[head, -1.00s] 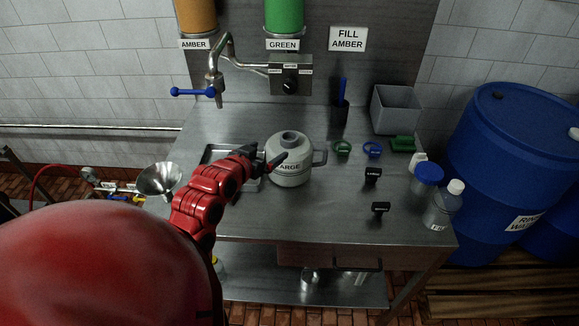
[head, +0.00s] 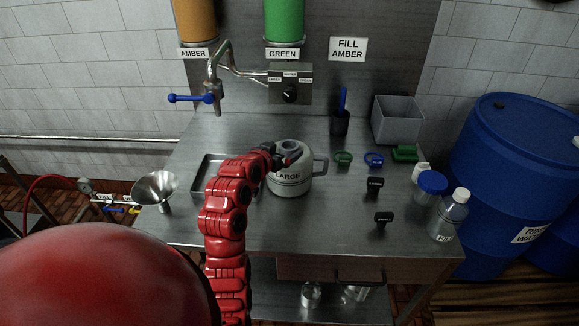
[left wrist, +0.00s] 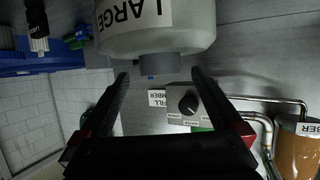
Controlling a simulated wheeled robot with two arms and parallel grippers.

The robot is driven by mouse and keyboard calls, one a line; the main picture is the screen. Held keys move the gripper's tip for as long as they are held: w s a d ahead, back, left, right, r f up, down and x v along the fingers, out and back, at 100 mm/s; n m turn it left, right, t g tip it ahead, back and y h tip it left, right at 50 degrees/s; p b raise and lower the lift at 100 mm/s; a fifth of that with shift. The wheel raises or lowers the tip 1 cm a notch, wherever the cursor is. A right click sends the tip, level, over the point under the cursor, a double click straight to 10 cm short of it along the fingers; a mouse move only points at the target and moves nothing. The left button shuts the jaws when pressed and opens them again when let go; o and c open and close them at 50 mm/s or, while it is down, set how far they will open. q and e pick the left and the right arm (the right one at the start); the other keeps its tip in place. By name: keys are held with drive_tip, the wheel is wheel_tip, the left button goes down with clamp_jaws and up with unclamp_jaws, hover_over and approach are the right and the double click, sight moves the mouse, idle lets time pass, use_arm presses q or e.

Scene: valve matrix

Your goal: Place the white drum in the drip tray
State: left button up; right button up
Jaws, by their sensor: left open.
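The white drum (head: 290,182), marked LARGE, stands upright on the steel bench, right of my left arm. Its grey neck shows at the top and its handle is on the right side. The shallow metal drip tray (head: 199,188) lies left of the drum, partly hidden by my red left arm. My left gripper (head: 281,154) is open at the drum's top. In the left wrist view, the drum's grey neck (left wrist: 160,66) appears between the two open fingertips (left wrist: 160,77); I cannot tell whether they touch it. My right gripper is not in view.
A funnel (head: 155,187) stands left of the tray. A tap with a blue lever (head: 190,98) overhangs the bench at the back. Green and blue rings, black tags (head: 374,187), a grey bin (head: 397,120) and bottles (head: 447,215) occupy the right side.

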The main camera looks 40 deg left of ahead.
sight(292, 144)
use_arm(q)
drive_tip(key=shift+w+p, duration=0.35)
drive_tip(key=shift+w, duration=0.15)
drive_tip(key=p+x, duration=0.1)
drive_tip(key=x, duration=0.2)
drive_tip(key=shift+a+r+p, duration=0.1)
drive_tip(key=shift+a+p, duration=0.05)
drive_tip(key=shift+p, duration=0.15)
drive_tip(key=shift+w+f, duration=0.25)
drive_tip(key=shift+w, duration=0.1)
clamp_jaws()
